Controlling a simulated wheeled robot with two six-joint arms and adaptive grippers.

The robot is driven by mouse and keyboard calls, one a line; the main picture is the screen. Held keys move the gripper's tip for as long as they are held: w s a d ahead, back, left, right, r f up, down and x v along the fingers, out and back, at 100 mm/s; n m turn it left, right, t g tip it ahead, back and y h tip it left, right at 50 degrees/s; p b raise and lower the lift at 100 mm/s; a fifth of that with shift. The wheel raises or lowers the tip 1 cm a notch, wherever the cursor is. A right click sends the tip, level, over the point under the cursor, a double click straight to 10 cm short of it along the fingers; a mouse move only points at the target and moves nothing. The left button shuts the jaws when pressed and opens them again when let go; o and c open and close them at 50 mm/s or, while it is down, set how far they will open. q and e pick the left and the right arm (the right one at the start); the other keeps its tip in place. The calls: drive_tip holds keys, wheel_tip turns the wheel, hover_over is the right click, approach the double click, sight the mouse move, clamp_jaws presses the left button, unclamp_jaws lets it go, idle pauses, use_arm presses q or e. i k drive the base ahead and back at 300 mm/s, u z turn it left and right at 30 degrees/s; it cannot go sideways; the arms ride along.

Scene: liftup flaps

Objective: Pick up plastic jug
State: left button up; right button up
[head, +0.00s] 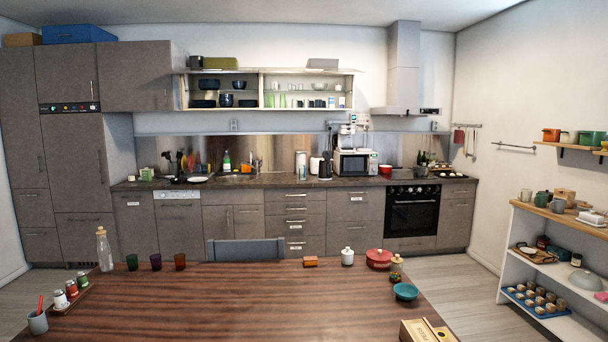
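I cannot pick out a plastic jug with certainty. Small upright containers stand on the far counter: a white one (315,165) and a dark one (325,169), too small to tell what they are made of. A clear bottle or carafe with a stopper (104,250) stands upright at the left back of the wooden table. Neither of my grippers is in view.
The wooden table (230,302) is mostly clear in the middle. Cups, jars, a red pot (378,258) and a teal bowl (405,291) stand around its edges. A chair (246,249) is behind it. A loaded shelf (548,240) stands at the right wall.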

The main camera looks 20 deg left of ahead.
sight(303, 166)
drive_tip(key=z, duration=1.25)
drive_tip(key=i, duration=4.05)
drive_tip(key=u, duration=2.35)
drive_tip(key=i, duration=4.7)
drive_tip(key=u, duration=0.05)
